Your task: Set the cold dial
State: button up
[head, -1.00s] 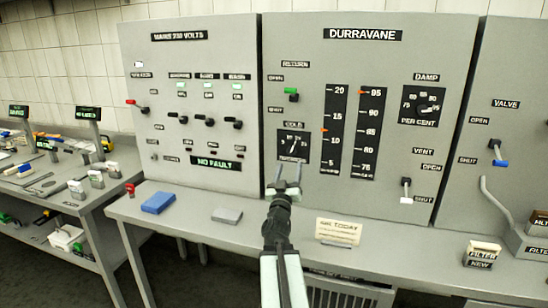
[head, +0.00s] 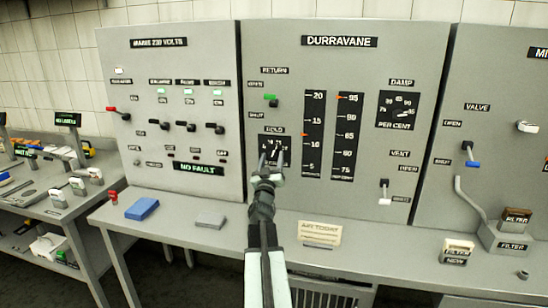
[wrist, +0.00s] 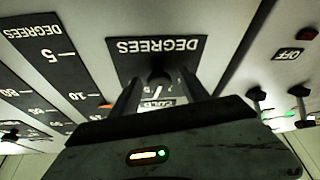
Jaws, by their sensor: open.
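The cold dial (head: 274,141) is a black square plate with white numbers, low on the left of the DURRAVANE panel. My gripper (head: 272,160) is open in front of it, with one finger at each side of the dial's middle. The wrist view shows the plate upside down with the word DEGREES (wrist: 158,46). The dark knob (wrist: 158,76) shows between my two open fingers (wrist: 157,95). A white pointer line shows below it. I cannot tell whether the fingers touch the knob, and the numbers there are partly hidden.
Beside the dial are two tall scales, degrees (head: 313,115) and per cent (head: 346,120), with orange markers. The green return lever (head: 271,102) is above and the vent lever (head: 384,190) lower right. A blue block (head: 142,209) and grey block (head: 211,219) lie on the bench.

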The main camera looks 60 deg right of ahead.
grip_shut()
jog(key=shift+f+m, duration=0.1)
jog(key=shift+m, duration=0.3)
grip_release()
jog(key=shift+a, duration=0.1)
jog(key=shift+a, duration=0.1)
jog(key=b+v, duration=0.3)
jog(key=v, duration=0.4)
jog(key=shift+a, duration=0.25)
jog(key=shift+f, duration=0.15)
